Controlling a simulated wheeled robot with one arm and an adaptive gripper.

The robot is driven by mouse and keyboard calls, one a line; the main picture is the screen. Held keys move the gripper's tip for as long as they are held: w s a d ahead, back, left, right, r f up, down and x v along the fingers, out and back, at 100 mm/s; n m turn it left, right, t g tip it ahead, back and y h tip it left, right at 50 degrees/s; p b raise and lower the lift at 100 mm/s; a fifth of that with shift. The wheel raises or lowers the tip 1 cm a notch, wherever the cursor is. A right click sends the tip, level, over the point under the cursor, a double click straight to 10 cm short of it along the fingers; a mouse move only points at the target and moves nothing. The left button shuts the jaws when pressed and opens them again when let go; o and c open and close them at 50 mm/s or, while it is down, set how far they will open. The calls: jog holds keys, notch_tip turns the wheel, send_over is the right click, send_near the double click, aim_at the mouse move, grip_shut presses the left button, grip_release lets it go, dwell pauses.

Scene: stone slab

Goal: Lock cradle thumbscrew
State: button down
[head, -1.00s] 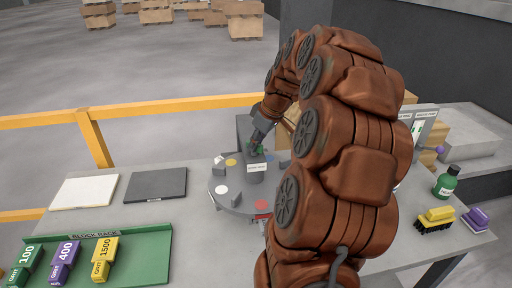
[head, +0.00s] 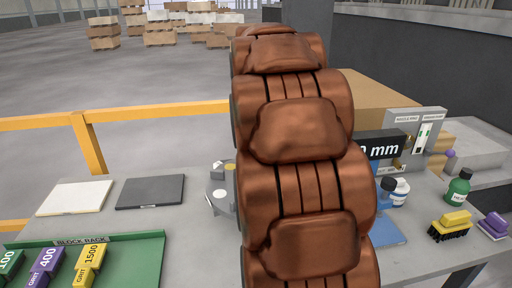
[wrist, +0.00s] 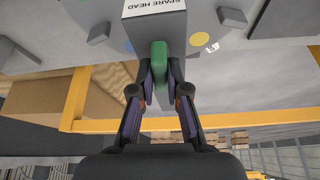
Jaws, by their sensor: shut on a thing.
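In the wrist view my gripper (wrist: 161,72) is shut on a green piece (wrist: 159,52). The piece stands upright against a grey block (wrist: 178,32) labelled SPARE HEAD. I cannot tell whether it is the cradle thumbscrew, and I make out no separate cradle. In the head view my arm hides the gripper, the green piece and the block. Part of the grey round turntable (head: 216,184) shows to the left of my arm.
A green block rack (head: 140,262) with grit blocks is at the front left. A white plate (head: 74,197) and a dark plate (head: 151,191) lie behind it. Bottles, brushes (head: 451,226) and a gauge stand (head: 419,140) are on the right. A yellow rail (head: 150,110) runs behind.

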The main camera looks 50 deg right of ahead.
jog(key=m+g+h+b, duration=0.1)
jog(key=m, duration=0.3)
jog(key=shift+w+m, duration=0.1)
jog(key=shift+m, duration=0.2)
jog(key=m+g, duration=0.1)
jog(key=m, duration=0.2)
jog(key=shift+w+m+g+h, duration=0.1)
jog(key=shift+m+g+h, duration=0.2)
jog(key=shift+m+g, duration=0.1)
jog(key=m+g, duration=0.1)
jog(key=m, duration=0.3)
jog(key=shift+w+g, duration=0.1)
jog(key=shift+g, duration=0.3)
jog(key=shift+m+g+y+b, duration=0.4)
jog(key=shift+m+g, duration=0.3)
jog(key=shift+m, duration=1.4)
jog(key=c, duration=1.2)
grip_release()
jog(key=shift+o, duration=0.2)
